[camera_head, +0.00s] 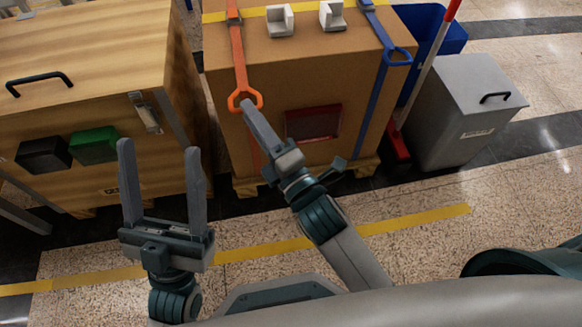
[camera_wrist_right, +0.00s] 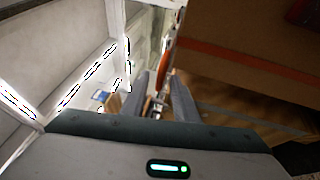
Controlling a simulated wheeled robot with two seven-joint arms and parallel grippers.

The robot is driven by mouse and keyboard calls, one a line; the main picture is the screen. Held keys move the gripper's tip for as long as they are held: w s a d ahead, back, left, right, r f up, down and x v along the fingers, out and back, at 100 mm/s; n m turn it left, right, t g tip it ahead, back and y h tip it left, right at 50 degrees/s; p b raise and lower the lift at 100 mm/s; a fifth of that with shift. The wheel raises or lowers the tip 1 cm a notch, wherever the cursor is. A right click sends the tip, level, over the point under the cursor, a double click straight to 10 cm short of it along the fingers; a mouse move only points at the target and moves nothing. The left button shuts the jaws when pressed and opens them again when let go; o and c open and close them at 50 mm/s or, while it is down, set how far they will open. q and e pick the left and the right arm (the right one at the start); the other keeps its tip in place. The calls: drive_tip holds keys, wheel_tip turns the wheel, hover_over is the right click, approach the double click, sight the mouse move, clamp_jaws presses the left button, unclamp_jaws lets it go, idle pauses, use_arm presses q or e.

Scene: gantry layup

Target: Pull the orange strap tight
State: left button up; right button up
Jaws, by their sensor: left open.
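The orange strap (camera_head: 238,58) runs over the top of the cardboard-brown crate (camera_head: 285,80) and down its front. It ends in an orange pull ring (camera_head: 245,99) at the upper front. My right gripper (camera_head: 247,104) is at this ring, its fingers seen edge-on in the head view. In the right wrist view the fingers (camera_wrist_right: 160,76) stand apart, with the ring (camera_wrist_right: 166,55) seen edge-on between the tips, close to the right one. A gap shows on its left. My left gripper (camera_head: 158,150) is open and empty in front of the wooden crate.
A blue strap (camera_head: 378,92) with a blue ring (camera_head: 398,57) hangs on the crate's right side. The wooden crate (camera_head: 85,55) stands left. A grey bin (camera_head: 462,125) and red-and-white pole (camera_head: 428,65) stand right. Clear floor lies in front.

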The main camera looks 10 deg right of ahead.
use_arm(q)
drive_tip(key=shift+d+f+g+p, duration=0.2)
drive_tip(key=shift+d+f+g, duration=0.1)
drive_tip(key=shift+f, duration=0.2)
drive_tip(key=shift+d+f+g+p, duration=0.15)
drive_tip(key=shift+d+f+g, duration=0.15)
drive_tip(key=shift+f, duration=0.15)
use_arm(e)
drive_tip(key=v, duration=1.5)
use_arm(q)
drive_tip(key=shift+w+r, duration=0.15)
use_arm(e)
drive_tip(key=shift+s+f, duration=0.1)
drive_tip(key=shift+s, duration=0.05)
